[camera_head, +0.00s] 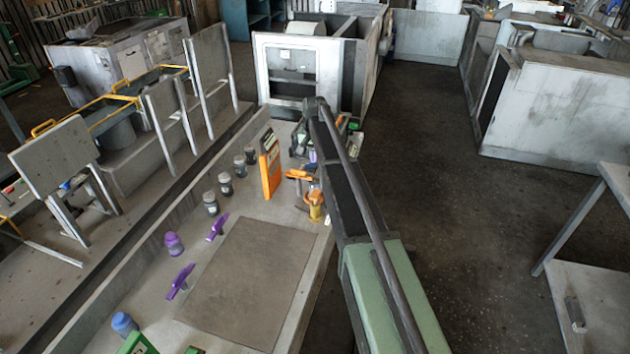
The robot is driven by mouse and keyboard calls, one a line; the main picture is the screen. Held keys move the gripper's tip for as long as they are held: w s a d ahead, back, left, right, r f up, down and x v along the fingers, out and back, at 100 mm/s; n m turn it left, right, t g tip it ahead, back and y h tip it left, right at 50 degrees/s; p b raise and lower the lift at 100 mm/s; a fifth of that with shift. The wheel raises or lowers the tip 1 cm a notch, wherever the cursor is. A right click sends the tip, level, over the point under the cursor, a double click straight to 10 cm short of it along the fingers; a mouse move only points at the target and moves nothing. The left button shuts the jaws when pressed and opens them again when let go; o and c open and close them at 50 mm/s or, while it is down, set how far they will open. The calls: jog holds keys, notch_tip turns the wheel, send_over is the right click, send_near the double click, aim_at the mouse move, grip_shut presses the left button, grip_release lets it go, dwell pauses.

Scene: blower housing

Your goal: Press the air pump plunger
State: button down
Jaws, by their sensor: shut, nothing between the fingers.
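A small yellow cylindrical item (315,206) stands at the right edge of the bench, with an orange handle-like part (298,174) above and to its left. It may be the air pump, but I cannot tell for sure, and its plunger cannot be made out. My arm crosses in front of the bench's right side and partly covers this area. My gripper's fingers do not show; the arm seems to hide them. I cannot tell whether they touch anything.
The long grey bench (150,262) holds a brown mat (250,280), an upright orange object (270,168), several dark jars, purple clamp-like items (179,281), a purple jar (173,244) and a blue jar (123,323). The floor (450,210) to the right is clear.

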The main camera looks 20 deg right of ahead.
aim_at(315, 194)
jog(key=shift+s+m, duration=0.1)
jog(key=shift+m, duration=0.3)
jog(key=shift+f, duration=0.2)
notch_tip(315, 194, down, 14)
jog(key=b, duration=1.4)
jog(key=shift+r, duration=0.1)
